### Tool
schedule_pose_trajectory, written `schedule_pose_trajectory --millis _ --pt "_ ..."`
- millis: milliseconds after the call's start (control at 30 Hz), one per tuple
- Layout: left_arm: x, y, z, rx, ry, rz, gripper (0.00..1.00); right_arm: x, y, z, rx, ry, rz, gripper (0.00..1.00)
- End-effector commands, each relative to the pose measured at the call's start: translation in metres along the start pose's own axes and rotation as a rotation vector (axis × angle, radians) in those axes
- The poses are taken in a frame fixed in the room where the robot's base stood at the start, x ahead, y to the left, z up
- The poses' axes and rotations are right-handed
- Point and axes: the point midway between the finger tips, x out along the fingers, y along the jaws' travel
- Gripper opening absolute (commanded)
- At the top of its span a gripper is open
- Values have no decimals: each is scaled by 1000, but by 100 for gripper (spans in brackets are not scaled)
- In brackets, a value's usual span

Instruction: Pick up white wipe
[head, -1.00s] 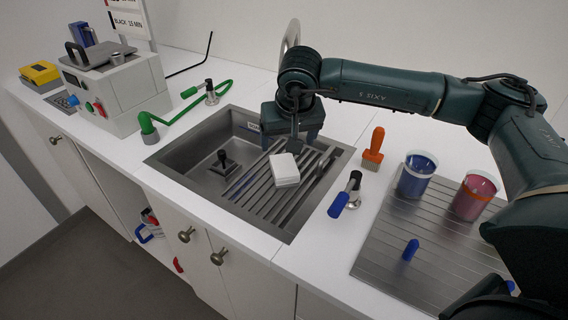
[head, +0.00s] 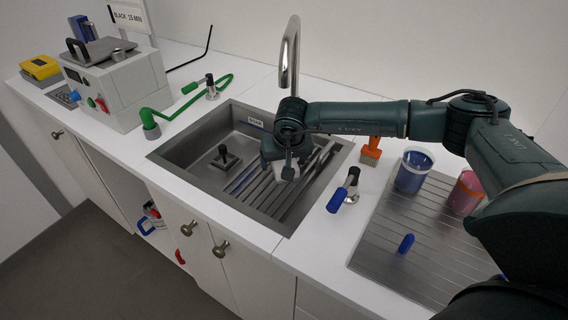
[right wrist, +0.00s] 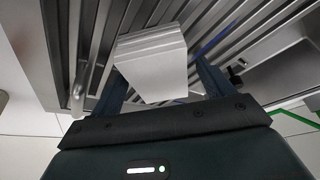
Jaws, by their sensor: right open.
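The white wipe (right wrist: 152,62) is a pale folded block on the slatted rack in the sink. In the head view my right gripper hides most of it, and only a pale part (head: 287,173) shows below the gripper. My right gripper (head: 282,166) is over the sink, right at the wipe. In the right wrist view its two dark blue fingers (right wrist: 160,84) are apart, one on each side of the wipe's near end. I cannot tell whether they touch it. My left gripper is not in view.
The sink (head: 200,143) has a tall faucet (head: 290,55) behind it and a black-handled plug (head: 224,158) inside. An orange brush (head: 372,148), a blue-handled tap (head: 345,190) and a blue jar (head: 412,170) stand to the right. A green hose (head: 185,103) lies left.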

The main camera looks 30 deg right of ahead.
Motion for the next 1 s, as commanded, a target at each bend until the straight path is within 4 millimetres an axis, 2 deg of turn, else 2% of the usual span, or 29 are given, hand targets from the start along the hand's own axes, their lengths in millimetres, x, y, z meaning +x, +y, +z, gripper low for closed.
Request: schedule_pose_trajectory --millis 600,1000 --pt "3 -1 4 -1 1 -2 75 3 0 2 0 0 -1 79" --pt "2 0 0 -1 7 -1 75 3 0 2 0 -1 -1 46"
